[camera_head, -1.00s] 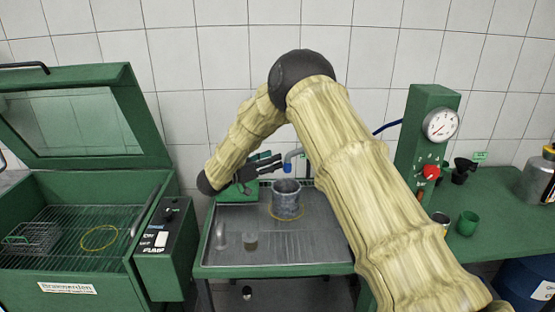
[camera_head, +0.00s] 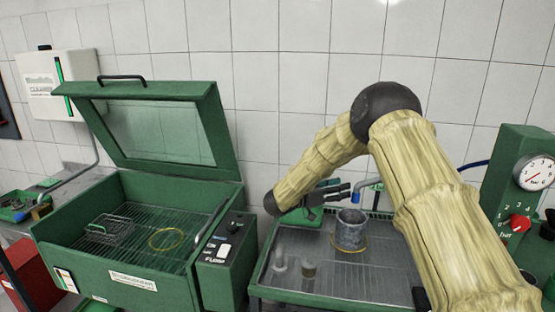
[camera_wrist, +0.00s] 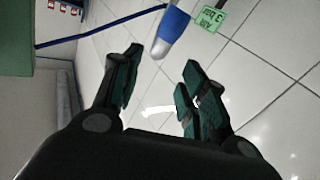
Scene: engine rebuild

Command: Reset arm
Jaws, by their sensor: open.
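My gripper (camera_head: 345,191) is above the back part of the draining table in the head view, at the end of my bent, yellow-sleeved arm. In the wrist view my gripper (camera_wrist: 155,80) has its dark green fingers apart with nothing between them.
The green draining table (camera_head: 330,293) also holds small metal parts (camera_head: 309,269). On the left, a green washer cabinet (camera_head: 140,260) has its lid (camera_head: 160,130) raised, with a wire basket (camera_head: 108,229) and yellow ring (camera_head: 166,239) inside. A gauge panel (camera_head: 520,180) stands at right.

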